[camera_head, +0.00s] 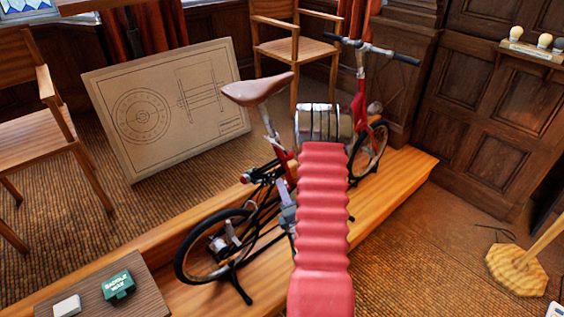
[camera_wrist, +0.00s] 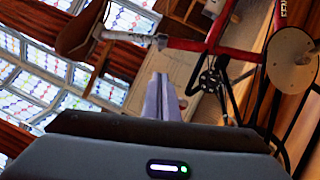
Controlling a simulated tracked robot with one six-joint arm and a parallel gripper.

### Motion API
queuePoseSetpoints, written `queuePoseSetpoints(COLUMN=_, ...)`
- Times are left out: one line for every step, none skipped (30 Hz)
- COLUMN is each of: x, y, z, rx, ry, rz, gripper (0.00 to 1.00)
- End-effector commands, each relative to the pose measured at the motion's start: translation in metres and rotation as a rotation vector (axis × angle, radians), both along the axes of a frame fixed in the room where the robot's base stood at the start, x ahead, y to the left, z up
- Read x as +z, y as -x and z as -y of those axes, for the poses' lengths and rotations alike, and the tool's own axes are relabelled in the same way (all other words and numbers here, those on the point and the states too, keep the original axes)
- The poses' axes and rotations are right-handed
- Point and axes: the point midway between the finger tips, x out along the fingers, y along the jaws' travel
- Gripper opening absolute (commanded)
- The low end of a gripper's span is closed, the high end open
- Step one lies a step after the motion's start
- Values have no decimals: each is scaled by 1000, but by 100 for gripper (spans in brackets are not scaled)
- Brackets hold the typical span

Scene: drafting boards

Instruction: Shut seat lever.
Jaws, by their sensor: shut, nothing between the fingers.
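A red bicycle with a brown saddle (camera_head: 257,88) stands on a wooden platform (camera_head: 392,190). In the wrist view the saddle (camera_wrist: 82,34) is at upper left, and its silver seat post (camera_wrist: 125,37) runs right into the red frame (camera_wrist: 212,32). A small pale metal piece at the seat clamp (camera_wrist: 160,42) may be the seat lever; its position is too small to tell. My gripper (camera_wrist: 162,82) is shut and empty, its fingers pointing towards the clamp, apart from it in the picture. In the head view my arm hides most of the gripper and part of the frame.
A drawing board (camera_head: 165,105) leans behind the bicycle. Wooden chairs (camera_head: 40,125) stand at left and back. A small table (camera_head: 90,290) holds a green box (camera_head: 118,287) at lower left.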

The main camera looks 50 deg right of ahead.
Motion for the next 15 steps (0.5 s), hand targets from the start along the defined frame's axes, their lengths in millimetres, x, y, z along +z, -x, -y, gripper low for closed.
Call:
queuePoseSetpoints(x=0, y=0, z=0, rx=0, ry=0, rz=0, gripper=0)
queuePoseSetpoints(x=0, y=-1, z=0, rx=0, ry=0, rz=0, gripper=0)
queuePoseSetpoints(x=0, y=-2, z=1, rx=1, ry=0, rz=0, gripper=0)
queuePoseSetpoints(x=1, y=-3, z=1, rx=1, ry=0, rz=0, gripper=0)
queuePoseSetpoints(x=1, y=-4, z=2, rx=1, ry=0, rz=1, gripper=0)
queuePoseSetpoints(x=1, y=-6, z=3, rx=1, ry=0, rz=1, gripper=0)
queuePoseSetpoints(x=2, y=-8, z=4, rx=1, ry=2, rz=1, gripper=0)
queuePoseSetpoints(x=2, y=-11, z=5, rx=2, ry=2, rz=2, gripper=0)
queuePoseSetpoints(x=3, y=-15, z=7, rx=3, ry=1, rz=2, gripper=0)
queuePoseSetpoints(x=3, y=-18, z=9, rx=4, ry=1, rz=2, gripper=0)
queuePoseSetpoints(x=4, y=-21, z=11, rx=3, ry=2, rz=3, gripper=0)
queuePoseSetpoints(x=5, y=-26, z=14, rx=3, ry=1, rz=2, gripper=0)
queuePoseSetpoints(x=5, y=-30, z=16, rx=2, ry=1, rz=2, gripper=0)
queuePoseSetpoints(x=6, y=-34, z=18, rx=2, ry=1, rz=2, gripper=0)
queuePoseSetpoints(x=7, y=-39, z=21, rx=3, ry=2, rz=1, gripper=0)
